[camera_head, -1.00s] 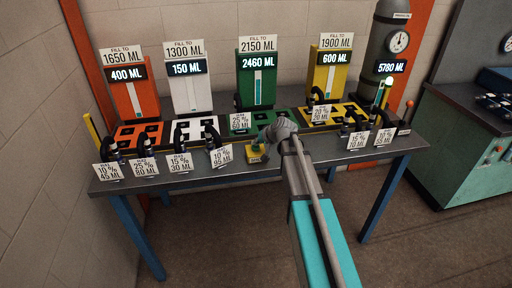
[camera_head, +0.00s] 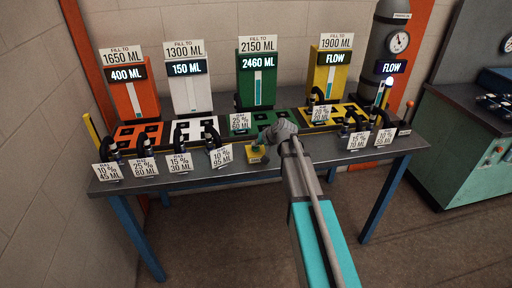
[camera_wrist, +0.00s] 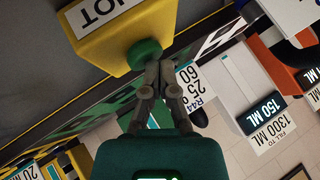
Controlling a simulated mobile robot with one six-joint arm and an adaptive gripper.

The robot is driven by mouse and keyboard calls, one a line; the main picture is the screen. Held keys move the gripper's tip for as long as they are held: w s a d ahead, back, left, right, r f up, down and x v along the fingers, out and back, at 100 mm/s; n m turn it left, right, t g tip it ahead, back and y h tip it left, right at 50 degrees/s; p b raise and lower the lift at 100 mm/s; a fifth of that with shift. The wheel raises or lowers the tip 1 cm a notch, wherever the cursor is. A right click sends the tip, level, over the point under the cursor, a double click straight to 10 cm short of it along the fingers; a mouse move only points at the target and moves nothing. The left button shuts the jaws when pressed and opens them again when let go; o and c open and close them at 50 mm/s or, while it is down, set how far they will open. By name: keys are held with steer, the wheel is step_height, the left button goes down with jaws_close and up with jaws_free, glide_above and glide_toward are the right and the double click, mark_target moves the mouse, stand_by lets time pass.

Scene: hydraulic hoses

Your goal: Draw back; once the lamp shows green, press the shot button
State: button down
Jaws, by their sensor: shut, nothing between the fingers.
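The shot button is a green dome (camera_wrist: 145,53) on a yellow box (camera_wrist: 108,30) whose lettering partly shows in the wrist view. In the head view the yellow box (camera_head: 255,156) sits near the bench's front edge, and my gripper partly covers it. My gripper (camera_wrist: 160,68) is shut and empty. Its fingertips are at the green dome and seem to touch it; the exact contact is hard to tell. The lamp (camera_head: 389,82) stands at the right of the bench and glows bluish white. The display on the grey tank (camera_head: 390,67) reads FLOW.
Orange (camera_head: 134,98), white (camera_head: 188,92), green (camera_head: 257,85) and yellow (camera_head: 328,75) gauge panels stand along the back. The yellow panel's display reads FLOW; the green one's reads 2460 ML. Several tagged black hoses (camera_head: 146,148) line the bench (camera_head: 190,178). A green cabinet (camera_head: 460,150) stands right.

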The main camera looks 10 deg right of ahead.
steer(key=shift+r, duration=0.1)
steer(key=shift+r+p, duration=0.8)
steer(key=shift+p, duration=0.05)
steer(key=shift+r+p, duration=2.5)
steer(key=shift+p, duration=0.05)
steer(key=shift+s+f, duration=0.1)
steer(key=s+f+n+g+h, duration=0.1)
steer(key=s+f+g+h, duration=0.1)
steer(key=s, duration=1.2)
steer(key=s+f+g+h, duration=0.3)
steer(key=s+g, duration=0.2)
steer(key=s, duration=0.9)
steer(key=shift+s+f+n, duration=0.25)
steer(key=shift+n, duration=0.15)
stand_by(0.5)
